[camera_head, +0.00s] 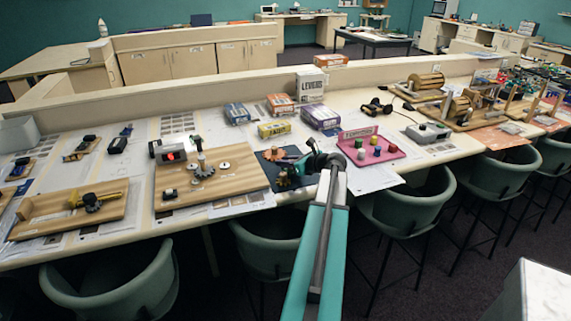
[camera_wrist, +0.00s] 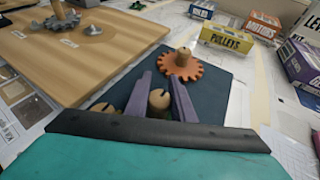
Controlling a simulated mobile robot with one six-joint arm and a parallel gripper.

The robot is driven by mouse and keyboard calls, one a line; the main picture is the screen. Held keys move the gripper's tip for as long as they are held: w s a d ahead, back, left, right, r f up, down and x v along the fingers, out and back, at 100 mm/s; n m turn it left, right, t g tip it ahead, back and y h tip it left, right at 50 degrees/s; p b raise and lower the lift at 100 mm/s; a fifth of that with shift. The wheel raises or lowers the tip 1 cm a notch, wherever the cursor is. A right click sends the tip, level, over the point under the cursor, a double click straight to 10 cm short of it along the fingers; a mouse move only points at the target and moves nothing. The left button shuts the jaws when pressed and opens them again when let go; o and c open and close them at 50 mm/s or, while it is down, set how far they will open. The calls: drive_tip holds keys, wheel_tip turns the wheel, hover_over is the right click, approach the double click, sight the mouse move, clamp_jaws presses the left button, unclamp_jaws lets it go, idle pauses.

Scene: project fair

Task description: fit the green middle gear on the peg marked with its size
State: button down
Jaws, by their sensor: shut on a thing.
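My gripper (camera_wrist: 160,84) is shut on an upright tan knob (camera_wrist: 158,99) over the dark blue mat (camera_wrist: 215,95). A little green shows low around this knob, so it looks like the green gear's; the rest is hidden behind my fingers and wrist. In the head view my gripper (camera_head: 291,177) is low over the mat's front part. The wooden board (camera_head: 235,182) lies left of it and carries a grey toothed gear (camera_head: 203,171) on a post. Small white labels (camera_wrist: 68,43) on the board are too small to read.
An orange gear (camera_wrist: 182,67) with a tan knob lies on the mat beyond my fingers. Another tan knob (camera_wrist: 98,107) stands left of my gripper. Boxes (camera_head: 320,117) stand behind, and a pink tray (camera_head: 392,152) with coloured pieces is at right.

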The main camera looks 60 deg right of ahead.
drive_tip(key=shift+f, duration=0.65)
drive_tip(key=shift+f, duration=0.1)
drive_tip(key=c, duration=1.5)
unclamp_jaws()
drive_tip(key=b+v, duration=0.1)
drive_tip(key=v, duration=1.1)
drive_tip(key=shift+b, duration=0.4)
